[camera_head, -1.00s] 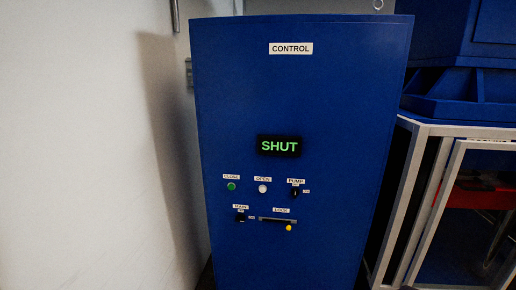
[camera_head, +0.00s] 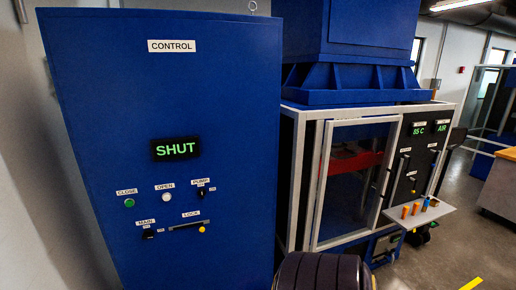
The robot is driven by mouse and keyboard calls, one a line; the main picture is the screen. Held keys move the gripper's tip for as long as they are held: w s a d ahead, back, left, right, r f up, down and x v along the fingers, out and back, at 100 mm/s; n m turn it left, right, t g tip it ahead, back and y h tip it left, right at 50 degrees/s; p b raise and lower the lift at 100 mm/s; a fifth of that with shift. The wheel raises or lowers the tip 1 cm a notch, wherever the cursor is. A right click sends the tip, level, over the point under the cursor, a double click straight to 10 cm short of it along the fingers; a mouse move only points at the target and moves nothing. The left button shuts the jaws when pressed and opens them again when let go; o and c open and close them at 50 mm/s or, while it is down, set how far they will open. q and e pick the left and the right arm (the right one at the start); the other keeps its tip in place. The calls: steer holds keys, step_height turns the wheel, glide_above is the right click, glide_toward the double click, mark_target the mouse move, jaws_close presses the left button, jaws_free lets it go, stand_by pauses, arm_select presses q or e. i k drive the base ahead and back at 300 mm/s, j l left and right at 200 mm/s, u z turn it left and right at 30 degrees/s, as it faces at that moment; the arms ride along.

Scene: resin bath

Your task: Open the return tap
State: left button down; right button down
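I cannot pick out a tap marked as the return tap. A black side panel (camera_head: 415,155) at the right carries two small green displays reading "85 C" and "AIR", with upright black handles below them. Their labels are too small to read. The blue control cabinet (camera_head: 110,90) stands at the left with a display (camera_head: 175,149) reading "SHUT". Below it are a green CLOSE button (camera_head: 129,202), a white OPEN button (camera_head: 166,197), PUMP and MAIN switches, and a LOCK slider with a yellow knob (camera_head: 202,229). Neither gripper is in view.
A grey-framed glass door (camera_head: 355,180) fronts the machine beside the cabinet. A small shelf (camera_head: 436,213) juts out under the side panel, holding orange pieces and a blue one. Open grey floor (camera_head: 470,240) lies at the right.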

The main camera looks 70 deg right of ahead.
mark_target(406, 171)
steer(key=l+z, duration=0.15)
steer(key=z, duration=0.3)
steer(key=l+z, duration=0.1)
steer(key=z, duration=0.35)
steer(key=i+z, duration=0.1)
steer(key=z, duration=0.35)
steer(key=i+l+z, duration=0.1)
steer(key=z, duration=0.35)
steer(key=l+z, duration=0.1)
steer(key=z, duration=0.35)
steer(key=i+z, duration=0.15)
steer(key=z, duration=0.3)
steer(key=i+z, duration=0.1)
steer(key=z, duration=0.85)
steer(key=i+j, duration=0.05)
